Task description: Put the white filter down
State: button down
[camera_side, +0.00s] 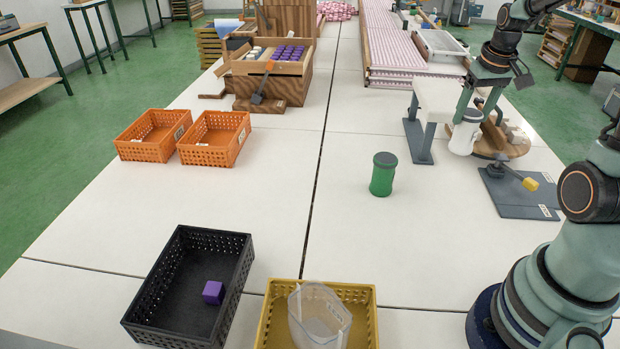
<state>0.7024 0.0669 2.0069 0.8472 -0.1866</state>
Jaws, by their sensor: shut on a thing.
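The white filter (465,136) is a short white cylinder with a narrower top, at the right of the side view. My gripper (474,112) comes down from the upper right and is shut on the filter near its top. The filter looks upright, just right of a white stand with grey legs (421,140). I cannot tell whether its bottom touches anything. A similar-shaped green canister (383,175) stands on the table, left of and nearer than the filter.
A round wooden board (515,150) with pale blocks lies right of the filter. A dark mat (513,200) with a yellow-ended tool is in front. Orange baskets (226,150) sit left; a black crate (177,268) and yellow crate (371,290) are near.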

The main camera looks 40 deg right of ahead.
aim_at(460, 153)
jog(key=x, duration=0.3)
jog(key=s+a+x, duration=0.1)
jog(key=x, duration=0.3)
jog(key=s+x, duration=0.1)
jog(key=x, duration=0.2)
jog(key=shift+w+a+f, duration=0.15)
jog(key=shift+a+f, duration=0.05)
jog(key=shift+f, duration=0.4)
jog(key=shift+f, duration=0.15)
grip_release()
jog(key=v, duration=1.2)
jog(key=a+r+n+t, duration=0.1)
jog(key=a+r+n, duration=0.2)
jog(key=a, duration=0.9)
jog(key=a+r+n+t+y, duration=0.1)
jog(key=a+r+n+t, duration=0.1)
jog(key=a, duration=1)
jog(key=shift+a+r+n+t+y, duration=0.3)
jog(key=shift+r+n, duration=0.1)
jog(key=shift+n, duration=0.1)
jog(key=shift+d, duration=0.1)
